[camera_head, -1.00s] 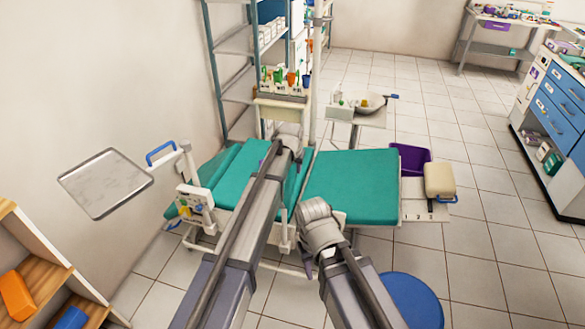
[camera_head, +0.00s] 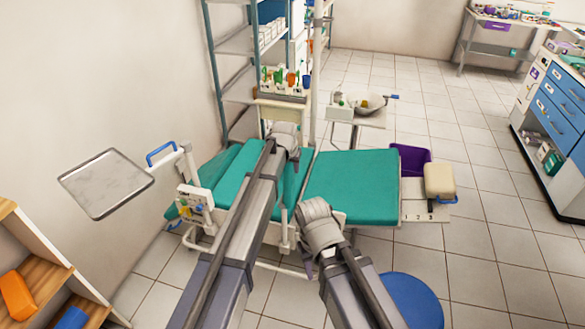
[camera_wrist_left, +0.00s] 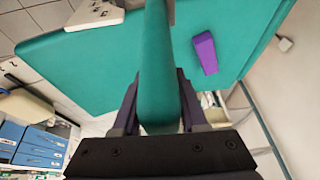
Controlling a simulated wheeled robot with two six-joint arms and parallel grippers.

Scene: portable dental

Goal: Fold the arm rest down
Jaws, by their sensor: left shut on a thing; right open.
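The arm rest (camera_wrist_left: 157,65) is a long teal padded bar in the left wrist view. It stands out over the teal chair (camera_wrist_left: 85,70). My left gripper (camera_wrist_left: 158,112) has its dark fingers on both sides of the bar and is shut on it. In the head view my left wrist (camera_head: 284,135) is over the middle of the teal chair (camera_head: 350,185), and its fingers and the arm rest's grip point are hidden by my arm. My right gripper (camera_head: 306,268) is open and empty, lower, in front of the chair's near edge.
A purple block (camera_wrist_left: 205,52) lies on the chair. A metal tray (camera_head: 105,183) hangs at the left. A blue stool (camera_head: 412,300) stands at the near right. A shelf rack (camera_head: 235,60) and a small basin table (camera_head: 368,118) stand behind. Floor at right is clear.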

